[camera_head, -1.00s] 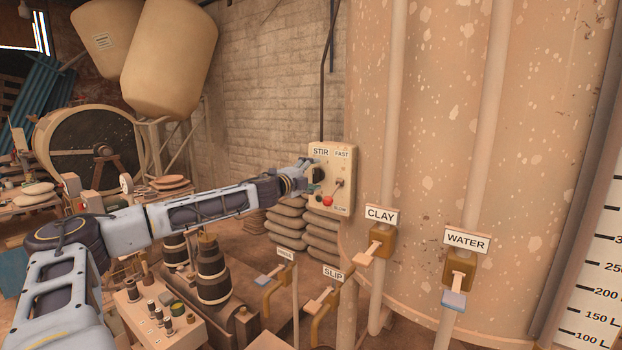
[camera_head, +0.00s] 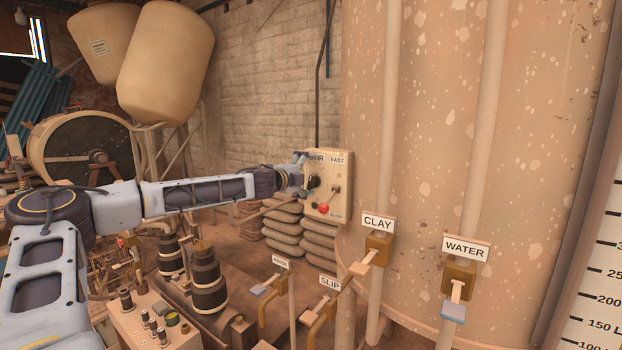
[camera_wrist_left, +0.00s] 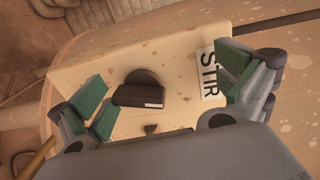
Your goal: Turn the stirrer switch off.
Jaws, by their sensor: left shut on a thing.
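The control box (camera_head: 341,170) is a cream panel on the tank, marked STIR and FAST. The stirrer switch is a dark knob (camera_head: 314,182) on its left half, partly covered by my gripper. In the left wrist view this knob (camera_wrist_left: 140,92) has a black bar handle with a pale mark and lies between the green-padded fingers. The STIR label (camera_wrist_left: 209,75) is partly behind one finger. My right gripper is not in view.
Below are valve handles marked CLAY (camera_head: 377,245), WATER (camera_head: 459,272) and SLIP (camera_head: 324,305). Stacked sacks (camera_head: 285,228) lie behind the arm. The large tank (camera_head: 430,150) fills the right.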

